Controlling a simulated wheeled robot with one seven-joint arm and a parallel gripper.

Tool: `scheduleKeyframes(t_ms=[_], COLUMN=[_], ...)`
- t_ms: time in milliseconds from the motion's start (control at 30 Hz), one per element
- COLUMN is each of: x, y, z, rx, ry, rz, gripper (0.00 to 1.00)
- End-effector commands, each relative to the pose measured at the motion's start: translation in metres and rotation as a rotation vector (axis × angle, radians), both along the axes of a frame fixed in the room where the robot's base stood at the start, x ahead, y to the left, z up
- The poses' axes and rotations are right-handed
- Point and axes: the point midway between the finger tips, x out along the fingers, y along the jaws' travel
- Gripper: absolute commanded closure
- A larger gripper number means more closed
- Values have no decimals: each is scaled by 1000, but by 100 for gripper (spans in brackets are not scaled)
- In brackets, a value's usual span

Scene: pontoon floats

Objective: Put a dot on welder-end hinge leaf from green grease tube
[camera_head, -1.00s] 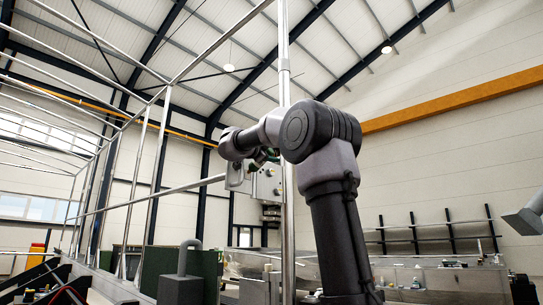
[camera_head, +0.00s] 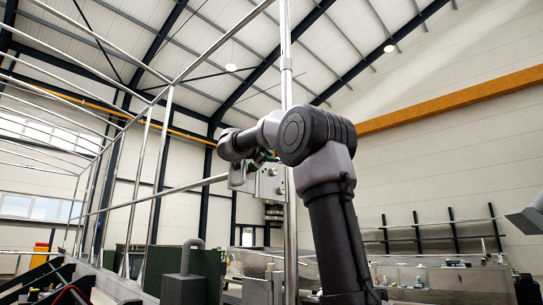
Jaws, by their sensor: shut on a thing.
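My gripper (camera_head: 250,172) is at the end of the raised arm, left of the metal upright. A small patch of green, likely the green grease tube (camera_head: 262,157), shows beneath the wrist, mostly hidden by my arm. The gripper is shut on it. Grey hinge plates with round bolt heads (camera_head: 271,183) are fixed beside the upright, very close to the gripper. I cannot tell which leaf is the welder-end one, nor whether the tube tip touches it.
A shiny metal upright (camera_head: 289,235) stands just behind my arm. A rail frame (camera_head: 150,198) runs off to the left. Below are a dark green cabinet (camera_head: 206,270) and a grey fume-hose box (camera_head: 181,288). A workbench (camera_head: 440,283) with small items stands at the right.

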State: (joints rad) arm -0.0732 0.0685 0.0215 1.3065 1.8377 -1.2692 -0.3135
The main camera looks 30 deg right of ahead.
Motion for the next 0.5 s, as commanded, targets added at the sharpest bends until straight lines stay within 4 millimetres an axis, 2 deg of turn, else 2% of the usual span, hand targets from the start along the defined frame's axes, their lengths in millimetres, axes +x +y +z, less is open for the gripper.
scheduleKeyframes(t_ms=[167, 500], x=[2, 12], y=[-6, -37], z=[0, 2], rx=[0, -2], ry=[0, -6], rz=[-2, -11], gripper=[100, 100])
